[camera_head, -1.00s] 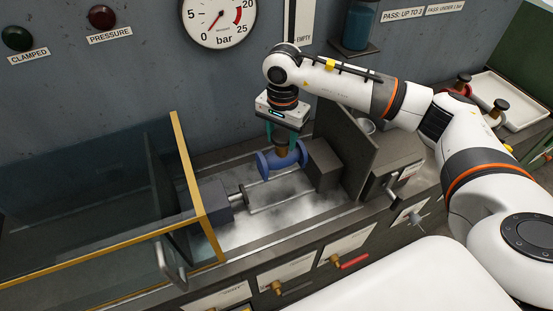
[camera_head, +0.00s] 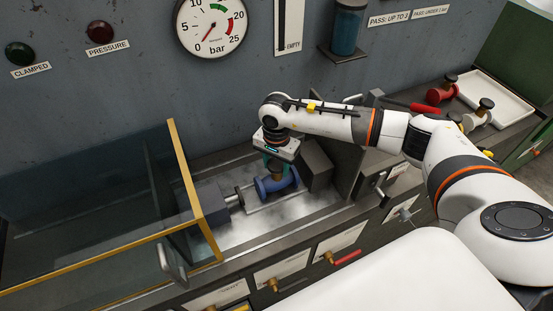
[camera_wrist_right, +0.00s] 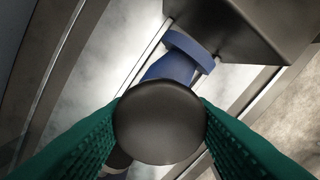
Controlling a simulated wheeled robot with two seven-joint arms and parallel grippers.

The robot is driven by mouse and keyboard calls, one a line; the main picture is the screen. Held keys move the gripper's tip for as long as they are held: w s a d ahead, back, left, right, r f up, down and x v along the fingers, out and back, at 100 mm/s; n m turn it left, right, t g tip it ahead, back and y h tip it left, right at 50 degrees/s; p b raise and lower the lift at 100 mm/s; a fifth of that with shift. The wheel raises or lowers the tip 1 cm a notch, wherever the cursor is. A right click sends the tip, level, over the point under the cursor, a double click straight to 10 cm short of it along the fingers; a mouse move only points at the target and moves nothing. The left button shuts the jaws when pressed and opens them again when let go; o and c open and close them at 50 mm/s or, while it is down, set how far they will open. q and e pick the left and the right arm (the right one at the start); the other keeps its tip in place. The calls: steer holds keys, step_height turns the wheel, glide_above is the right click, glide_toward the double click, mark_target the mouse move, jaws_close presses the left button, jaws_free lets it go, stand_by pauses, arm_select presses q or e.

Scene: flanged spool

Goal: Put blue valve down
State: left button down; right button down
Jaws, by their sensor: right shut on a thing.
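The blue valve (camera_head: 268,186) is a flanged body with a brass neck and a dark round cap. It is at the rails of the metal test bed (camera_head: 240,233), between two dark grey blocks; I cannot tell if it touches the rails. My right gripper (camera_head: 277,170) points down and is shut on the valve's top. In the right wrist view the green fingers (camera_wrist_right: 160,125) flank the dark cap, and a blue flange (camera_wrist_right: 190,50) shows beyond it, close to a dark block. My left gripper is not in view.
A glass guard with a yellow frame (camera_head: 190,180) stands left of the valve. A dark upright plate (camera_head: 352,165) stands to the right. A red valve (camera_head: 440,93) and a white valve (camera_head: 478,115) are by a white tray (camera_head: 505,100) at the far right. A gauge (camera_head: 211,25) hangs above.

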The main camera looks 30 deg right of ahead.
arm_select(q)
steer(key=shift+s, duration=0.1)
arm_select(e)
steer(key=c, duration=1.1)
jaws_free()
steer(key=shift+f, duration=0.1)
steer(key=o, duration=0.3)
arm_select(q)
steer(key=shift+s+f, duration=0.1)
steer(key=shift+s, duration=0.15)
arm_select(e)
steer(key=shift+o, duration=0.5)
steer(key=shift+s, duration=0.15)
arm_select(q)
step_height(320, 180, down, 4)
steer(key=b, duration=0.4)
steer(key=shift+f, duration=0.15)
arm_select(e)
step_height(320, 180, up, 12)
steer(key=shift+r, duration=0.2)
